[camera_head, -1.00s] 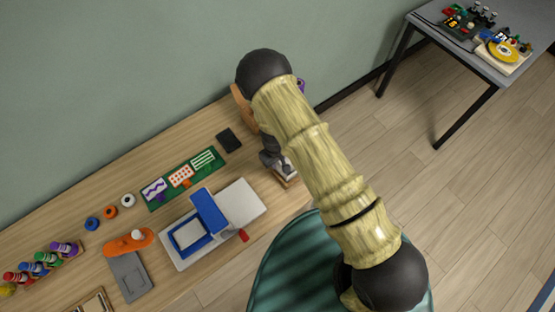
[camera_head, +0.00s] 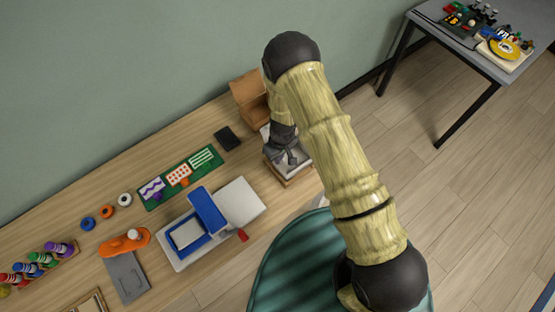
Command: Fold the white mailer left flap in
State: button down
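My gripper (camera_head: 289,159) is at the right end of the wooden bench, pointing down, small and partly covered by my own arm. Its fingers are too small to tell whether they are open or shut. A whitish box-like thing with a brown lower edge (camera_head: 291,180), possibly the white mailer, lies right under and around the gripper. My gripper and arm hide most of it, so its left flap cannot be made out. I cannot tell whether the gripper touches it.
An open brown cardboard box (camera_head: 250,94) stands behind the gripper. A black slab (camera_head: 228,138), a green board (camera_head: 159,204) and a blue-and-white press (camera_head: 243,196) lie to the left. A teal rounded seat (camera_head: 288,262) is in front. A grey table (camera_head: 511,69) stands far right.

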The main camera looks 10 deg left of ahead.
jog(key=g+y+b, duration=0.1)
jog(key=b, duration=0.1)
jog(key=w+d+f+g+y+b, duration=0.1)
jog(key=b, duration=0.1)
jog(key=g+y+b, duration=0.1)
jog(key=b, duration=0.1)
jog(key=shift+w+d+f, duration=0.15)
jog(key=shift+w+d, duration=0.05)
jog(key=shift+w, duration=0.1)
jog(key=b, duration=0.1)
jog(key=g+y+b, duration=0.1)
jog(key=g+b, duration=0.1)
jog(key=shift+w+d+f+y+b, duration=0.1)
jog(key=shift+w+d+y+b, duration=0.2)
jog(key=shift+b, duration=0.1)
jog(key=shift+g+b, duration=0.3)
jog(key=shift+g, duration=0.1)
jog(key=c, duration=1.7)
grip_release()
jog(key=b+v, duration=0.4)
jog(key=v, duration=1.3)
jog(key=shift+w+d, duration=0.2)
jog(key=shift+d, duration=0.1)
